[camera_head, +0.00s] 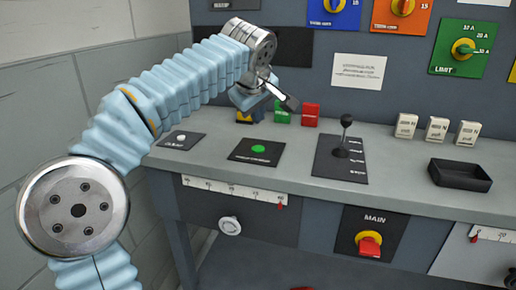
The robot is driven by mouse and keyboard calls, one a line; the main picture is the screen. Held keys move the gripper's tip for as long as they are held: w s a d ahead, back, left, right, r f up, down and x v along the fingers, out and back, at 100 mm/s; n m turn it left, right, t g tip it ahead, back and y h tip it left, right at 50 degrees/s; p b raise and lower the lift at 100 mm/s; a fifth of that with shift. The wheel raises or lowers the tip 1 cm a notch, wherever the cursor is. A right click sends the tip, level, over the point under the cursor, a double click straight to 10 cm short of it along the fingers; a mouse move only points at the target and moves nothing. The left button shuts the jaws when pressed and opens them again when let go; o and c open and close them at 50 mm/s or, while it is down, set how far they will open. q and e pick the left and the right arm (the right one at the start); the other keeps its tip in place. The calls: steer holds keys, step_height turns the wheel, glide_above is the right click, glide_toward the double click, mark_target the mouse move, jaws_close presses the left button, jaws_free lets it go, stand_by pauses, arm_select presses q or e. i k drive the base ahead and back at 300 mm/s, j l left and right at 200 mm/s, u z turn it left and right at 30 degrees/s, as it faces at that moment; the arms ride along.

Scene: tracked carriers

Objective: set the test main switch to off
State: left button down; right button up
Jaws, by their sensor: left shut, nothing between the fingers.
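The main switch (368,243) is a red handle on a yellow round base, on a black plate marked MAIN, on the front of the bench below the worktop. Its handle looks turned toward the lower right, but the exact setting is too small to read. My left gripper (291,104) is shut and empty. It is above the back of the worktop, up and to the left of the main switch and well apart from it. My right gripper is not in view.
A black lever (343,135) stands upright on the worktop between my left gripper and the main switch. A black tray (460,175) and several small white blocks (437,128) are at the right. Coloured blocks (310,114) stand behind my gripper.

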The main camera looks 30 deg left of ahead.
mark_target(368, 247)
steer(key=k+l, duration=0.3)
steer(key=k, duration=0.15)
steer(key=k+l, duration=0.3)
steer(key=k, duration=0.15)
